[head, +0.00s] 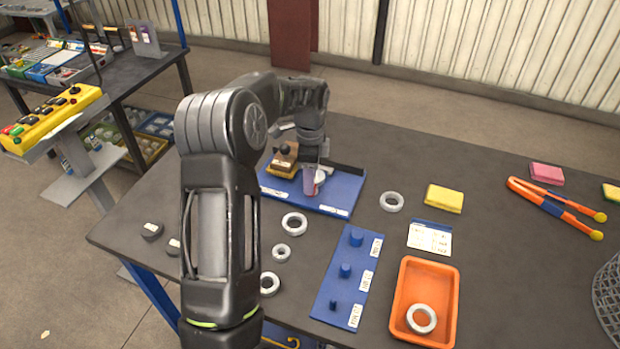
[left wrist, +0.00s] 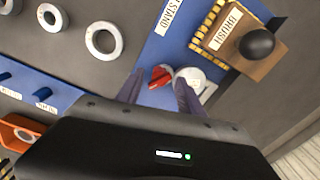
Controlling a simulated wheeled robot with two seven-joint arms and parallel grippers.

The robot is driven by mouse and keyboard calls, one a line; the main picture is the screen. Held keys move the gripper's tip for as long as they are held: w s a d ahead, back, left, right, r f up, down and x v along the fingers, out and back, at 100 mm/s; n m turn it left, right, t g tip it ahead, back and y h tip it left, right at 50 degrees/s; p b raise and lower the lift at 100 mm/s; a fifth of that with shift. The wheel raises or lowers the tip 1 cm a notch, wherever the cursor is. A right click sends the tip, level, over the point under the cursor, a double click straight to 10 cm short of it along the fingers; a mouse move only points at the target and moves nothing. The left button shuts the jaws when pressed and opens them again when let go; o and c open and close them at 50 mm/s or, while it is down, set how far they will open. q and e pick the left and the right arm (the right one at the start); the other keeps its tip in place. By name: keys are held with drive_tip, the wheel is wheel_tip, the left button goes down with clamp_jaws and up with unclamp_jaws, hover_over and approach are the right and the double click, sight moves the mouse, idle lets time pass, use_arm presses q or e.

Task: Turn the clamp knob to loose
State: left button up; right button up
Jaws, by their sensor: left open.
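My left gripper (head: 310,188) is over the blue stand board (head: 335,202), pointing down, with its fingers apart. In the left wrist view a small red part (left wrist: 161,76), likely the clamp knob, shows between the open fingers. A round white-grey piece (left wrist: 194,77) is beside it, partly behind the right finger. I cannot tell whether the fingers touch the red part, nor read its setting. A wooden brush (left wrist: 240,40) with a black ball knob lies on the same board. My right gripper is not in view.
Pale rings (head: 294,223) lie on the dark table near the board. A blue peg board (head: 347,277) and an orange tray (head: 400,322) with a ring are in front. A yellow sponge (head: 444,198) and orange tongs (head: 555,196) lie to the right.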

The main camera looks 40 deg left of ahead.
use_arm(q)
drive_tip(key=shift+f, duration=0.65)
drive_tip(key=shift+c, duration=0.2)
clamp_jaws()
